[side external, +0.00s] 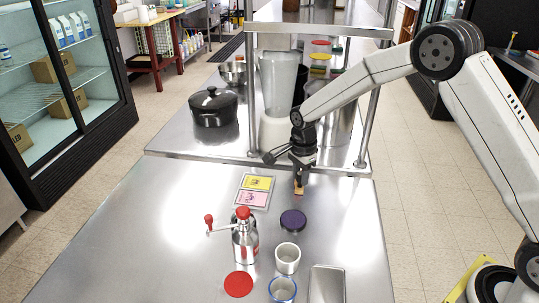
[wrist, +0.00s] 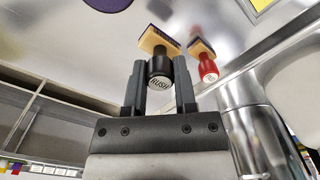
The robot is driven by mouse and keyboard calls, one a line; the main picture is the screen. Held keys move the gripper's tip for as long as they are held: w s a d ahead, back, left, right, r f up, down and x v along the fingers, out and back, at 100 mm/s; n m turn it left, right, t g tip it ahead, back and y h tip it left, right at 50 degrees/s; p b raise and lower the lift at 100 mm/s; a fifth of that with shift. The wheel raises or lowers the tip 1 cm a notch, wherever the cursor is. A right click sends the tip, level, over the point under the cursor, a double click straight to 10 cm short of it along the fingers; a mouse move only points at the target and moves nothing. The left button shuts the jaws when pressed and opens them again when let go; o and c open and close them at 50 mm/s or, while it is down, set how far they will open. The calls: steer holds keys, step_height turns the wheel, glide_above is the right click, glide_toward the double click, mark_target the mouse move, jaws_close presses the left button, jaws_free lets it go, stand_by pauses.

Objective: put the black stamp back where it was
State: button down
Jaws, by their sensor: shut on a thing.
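The black stamp (wrist: 160,70), with a black round handle marked RUSH and a wooden base, is between my gripper's fingers in the wrist view. My gripper (wrist: 160,92) is shut on its handle. In the side view, my gripper (side external: 299,170) points down over the steel counter, behind the dark purple disc (side external: 293,220). A bit of wooden base (side external: 298,190) shows below the fingers there. I cannot tell whether the black stamp touches the counter. A red stamp (wrist: 207,66) with a wooden base is just right of it in the wrist view, apart from the right finger.
A tray with yellow and pink cards (side external: 254,190) lies left of my gripper. A red-topped metal mill (side external: 244,240), red disc (side external: 239,284), white cup (side external: 287,260), blue-rimmed cup (side external: 282,290) and metal tray (side external: 327,284) are nearer. A shelf post (side external: 370,120) and blender (side external: 278,85) stand behind.

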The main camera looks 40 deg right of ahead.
mark_target(297, 184)
steer(key=shift+w+f, duration=0.25)
steer(key=shift+w+f, duration=0.25)
steer(key=shift+f, duration=1.6)
steer(key=shift+f, duration=0.15)
steer(key=shift+c, duration=2)
jaws_free()
step_height(297, 184, up, 12)
steer(key=shift+r, duration=0.2)
